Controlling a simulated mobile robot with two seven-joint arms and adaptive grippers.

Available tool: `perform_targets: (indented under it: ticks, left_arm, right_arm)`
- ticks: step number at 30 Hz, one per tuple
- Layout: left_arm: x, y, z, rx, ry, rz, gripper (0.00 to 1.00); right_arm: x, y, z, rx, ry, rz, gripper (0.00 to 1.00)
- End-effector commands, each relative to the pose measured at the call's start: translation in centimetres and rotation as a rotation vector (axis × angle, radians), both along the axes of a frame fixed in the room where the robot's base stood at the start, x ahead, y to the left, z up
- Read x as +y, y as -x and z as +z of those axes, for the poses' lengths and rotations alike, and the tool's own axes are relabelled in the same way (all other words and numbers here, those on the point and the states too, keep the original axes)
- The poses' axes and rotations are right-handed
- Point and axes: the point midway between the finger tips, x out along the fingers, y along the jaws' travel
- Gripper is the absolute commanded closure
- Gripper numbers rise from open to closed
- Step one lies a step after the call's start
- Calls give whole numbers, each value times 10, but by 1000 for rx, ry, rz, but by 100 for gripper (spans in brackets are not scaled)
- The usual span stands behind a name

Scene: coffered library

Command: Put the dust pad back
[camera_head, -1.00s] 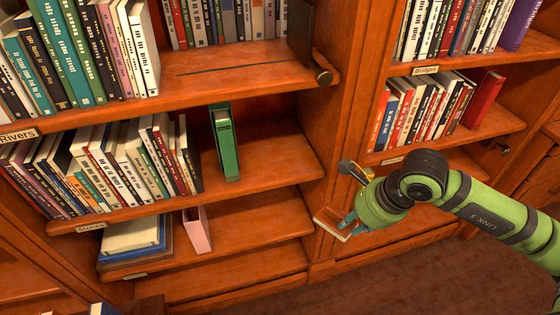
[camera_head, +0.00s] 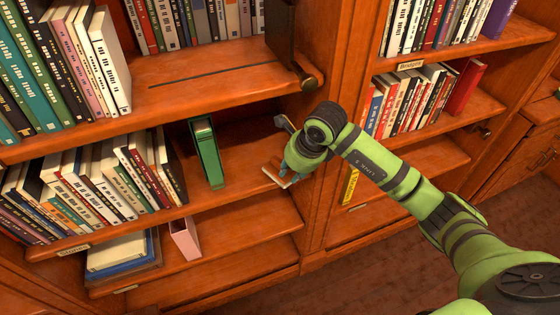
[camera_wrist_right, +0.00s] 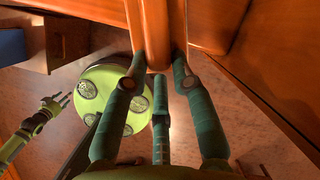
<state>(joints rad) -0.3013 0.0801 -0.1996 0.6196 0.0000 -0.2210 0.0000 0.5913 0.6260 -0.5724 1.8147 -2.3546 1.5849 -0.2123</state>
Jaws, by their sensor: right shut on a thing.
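The dust pad (camera_head: 275,176) is a small flat brown block with a pale edge. My right gripper (camera_head: 291,174) is shut on it, in front of the right end of the middle-left shelf. I cannot tell whether the pad touches the shelf. My left gripper (camera_wrist_right: 58,104) shows small at the left of the right wrist view, its fingers apart and empty.
A green book (camera_head: 206,152) stands alone on the middle-left shelf (camera_head: 245,150), left of the pad. A pink book (camera_head: 185,238) stands below. An upright divider (camera_head: 316,215) separates the bays. A dark bookend (camera_head: 282,35) stands above. A yellow item (camera_head: 349,187) is at the right bay.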

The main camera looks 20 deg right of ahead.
Motion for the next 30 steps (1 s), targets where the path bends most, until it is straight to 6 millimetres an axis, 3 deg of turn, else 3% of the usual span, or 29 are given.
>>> perform_targets:
  ticks: [4, 11, 15, 25, 26, 27, 30]
  left_arm:
    - [-2, -14, 4, -24, 4, -1, 44]
    - [-2, -8, 10, -13, 4, -1, 44]
    - [-2, -1, 14, -3, 2, -1, 44]
    - [-2, 0, 10, -1, 2, -1, 44]
    - [-2, 0, 11, -1, 2, -1, 44]
    - [-2, 0, 11, 0, 2, -1, 44]
    - [-2, 0, 11, 0, 2, -1, 44]
  right_arm:
    - [5, -10, 1, 0, -1, 1, 100]
    - [19, -39, 2, -1, -2, 2, 100]
    - [17, -37, -14, 1, 0, 1, 100]
    - [17, -37, -19, -1, 1, 2, 100]
    - [17, -37, -18, 0, 1, 2, 67]
    - [17, -37, -17, 0, 0, 1, 51]
    - [17, -37, -17, 0, 0, 1, 51]
